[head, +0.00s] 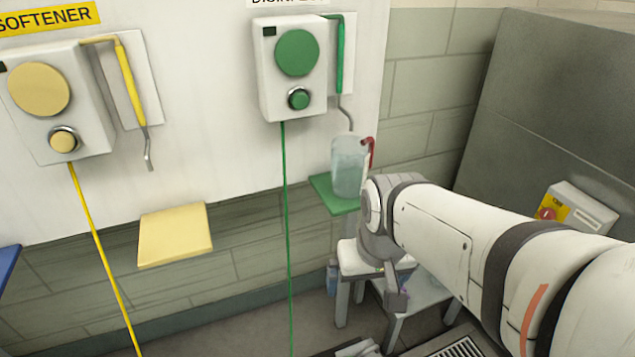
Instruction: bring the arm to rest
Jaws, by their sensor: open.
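My arm reaches in from the right of the head view. My gripper (398,297) hangs below the wrist and points down. It is apart from the things around it, with nothing visible in it; one finger is partly hidden. A clear jug (348,168) with a red handle stands upright on the green shelf (322,190), just behind and left of my wrist. The jug seems to hold some pale liquid.
A white dispenser with a green disc (297,52) hangs above, and a yellow one (38,90) hangs left over an empty yellow shelf (175,235). A grey table (425,292) stands under my wrist. A red button box (570,208) is at right.

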